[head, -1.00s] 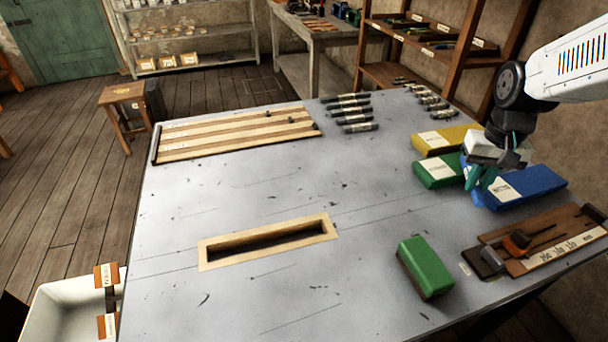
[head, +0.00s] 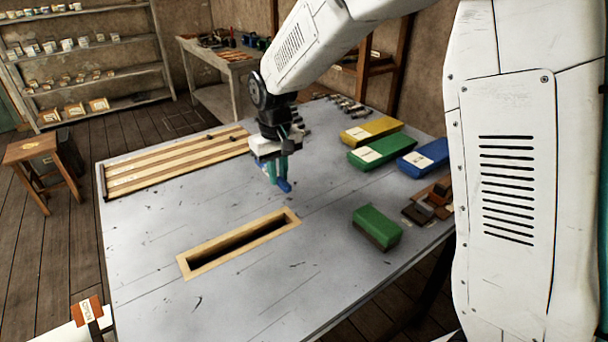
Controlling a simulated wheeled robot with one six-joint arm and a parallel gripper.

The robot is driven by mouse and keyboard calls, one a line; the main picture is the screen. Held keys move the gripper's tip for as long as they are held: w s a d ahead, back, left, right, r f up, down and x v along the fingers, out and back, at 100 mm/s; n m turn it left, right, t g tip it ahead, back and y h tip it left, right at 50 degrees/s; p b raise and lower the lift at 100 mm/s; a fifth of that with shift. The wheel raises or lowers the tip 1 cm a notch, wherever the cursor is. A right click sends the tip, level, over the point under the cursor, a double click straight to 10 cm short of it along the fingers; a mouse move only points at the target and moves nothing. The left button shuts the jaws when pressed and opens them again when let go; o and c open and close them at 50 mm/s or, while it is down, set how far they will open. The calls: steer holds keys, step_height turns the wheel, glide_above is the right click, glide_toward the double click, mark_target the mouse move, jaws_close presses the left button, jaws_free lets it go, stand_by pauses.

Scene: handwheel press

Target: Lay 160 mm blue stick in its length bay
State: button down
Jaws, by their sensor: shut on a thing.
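My gripper (head: 277,172) is shut on a blue stick (head: 285,185) and holds it over the middle of the table. Only a short part of the stick shows below the teal fingers; its length cannot be read. A long tray (head: 172,165) with pale wooden strips lies behind and left of my gripper. A wooden frame (head: 197,268) around a dark, narrow slot is set in the tabletop, nearer the camera and below left of the gripper. Which of these is the length bay, I cannot tell from any label.
Yellow (head: 371,132), green (head: 382,149) and blue (head: 424,157) labelled boxes stand at the right. A separate green block (head: 377,227) lies in front of them. Small dark pieces (head: 348,104) lie at the back. The table (head: 150,240) is clear around the frame.

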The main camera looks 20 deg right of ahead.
glide_above(315, 185)
steer(key=shift+f, duration=2.25)
steer(key=shift+f, duration=0.1)
steer(key=c, duration=1.4)
jaws_free()
